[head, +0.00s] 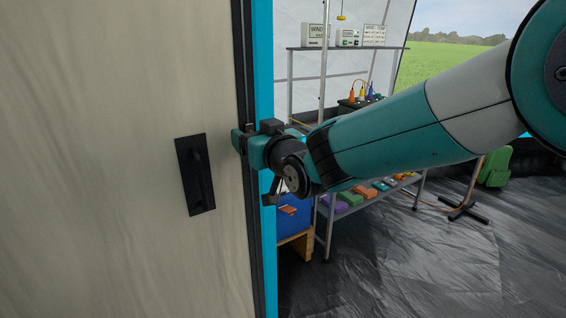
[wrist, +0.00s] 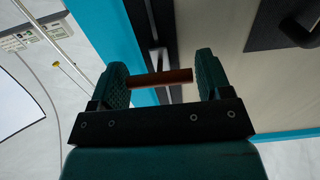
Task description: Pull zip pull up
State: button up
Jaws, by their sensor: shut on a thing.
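My gripper (head: 246,145) is at the dark vertical zip strip (head: 249,226) along the edge of the pale panel. In the wrist view, its two green finger pads stand on either side of a short reddish-brown bar, the zip pull (wrist: 160,78). The bar spans the gap and touches both pads, so the gripper is shut on it. A grey metal piece and the dark strip show behind the bar. In the head view the gripper hides the zip pull.
A black plate with a handle (head: 196,175) is on the pale panel left of the gripper. A bright blue edge (head: 264,60) runs beside the strip. Right of it, a metal shelf rack (head: 375,199) holds coloured items. Dark floor sheeting (head: 420,260) lies clear at the lower right.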

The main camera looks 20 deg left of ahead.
aim_at(243, 35)
notch_tip(243, 35, up, 18)
jog(key=p, duration=0.5)
jog(key=shift+r, duration=0.25)
jog(key=o, duration=1.3)
jog(key=shift+d, duration=0.1)
jog(key=shift+c, duration=0.2)
jog(key=shift+s, duration=0.1)
jog(key=b+v, duration=0.4)
jog(key=v, duration=1.3)
jog(key=shift+s, duration=0.15)
